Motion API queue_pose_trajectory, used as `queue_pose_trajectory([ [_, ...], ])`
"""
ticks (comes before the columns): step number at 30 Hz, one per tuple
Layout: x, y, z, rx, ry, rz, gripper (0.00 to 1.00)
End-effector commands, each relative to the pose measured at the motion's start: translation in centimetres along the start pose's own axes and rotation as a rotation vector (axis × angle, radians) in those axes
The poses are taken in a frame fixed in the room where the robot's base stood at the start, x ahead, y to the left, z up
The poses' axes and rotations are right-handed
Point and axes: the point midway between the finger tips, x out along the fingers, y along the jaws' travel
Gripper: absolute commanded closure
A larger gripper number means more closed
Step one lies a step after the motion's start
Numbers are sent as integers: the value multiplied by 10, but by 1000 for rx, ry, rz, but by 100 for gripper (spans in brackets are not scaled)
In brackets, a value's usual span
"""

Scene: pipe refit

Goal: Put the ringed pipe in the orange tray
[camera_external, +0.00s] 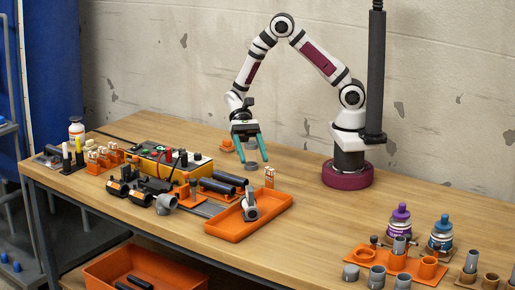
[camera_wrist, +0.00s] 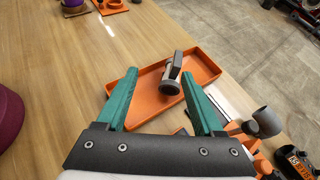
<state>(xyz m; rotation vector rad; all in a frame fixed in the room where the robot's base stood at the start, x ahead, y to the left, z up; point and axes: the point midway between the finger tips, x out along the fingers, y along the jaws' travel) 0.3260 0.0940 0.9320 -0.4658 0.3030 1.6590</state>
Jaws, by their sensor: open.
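The orange tray (camera_external: 225,232) lies near the front edge of the table, and it also shows ahead of my fingers in the wrist view (camera_wrist: 207,66). A grey pipe piece (camera_external: 250,206) with a dark ring at one end rests inside the tray, tilted; it also shows in the wrist view (camera_wrist: 174,70). It looks like the ringed pipe, though I cannot be certain. My gripper (camera_external: 252,157) is open and empty above the table, behind the tray. In the wrist view its teal fingers (camera_wrist: 160,74) are spread, with nothing held between them.
A grey elbow fitting (camera_external: 166,203) and dark pipes (camera_external: 222,185) lie left of the tray, beside a yellow-and-black box (camera_external: 172,160). An orange rack (camera_external: 393,262) with grey fittings and two bottles stand at right.

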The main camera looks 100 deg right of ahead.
Motion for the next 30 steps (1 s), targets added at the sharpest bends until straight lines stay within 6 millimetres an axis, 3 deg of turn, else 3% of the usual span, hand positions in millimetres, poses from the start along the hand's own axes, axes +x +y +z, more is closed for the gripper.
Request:
queue_pose_trajectory([
  [1,-6,15,26,-90,63,56,31],
  [3,-16,50,58,-235,183,161,31],
  [6,-33,106,86,-447,379,297,31],
  [9,-52,154,93,-632,574,397,31],
  [12,-68,182,88,-758,722,455,31],
  [17,-79,198,82,-834,821,486,31],
  [30,-79,198,82,-835,823,487,31],
])
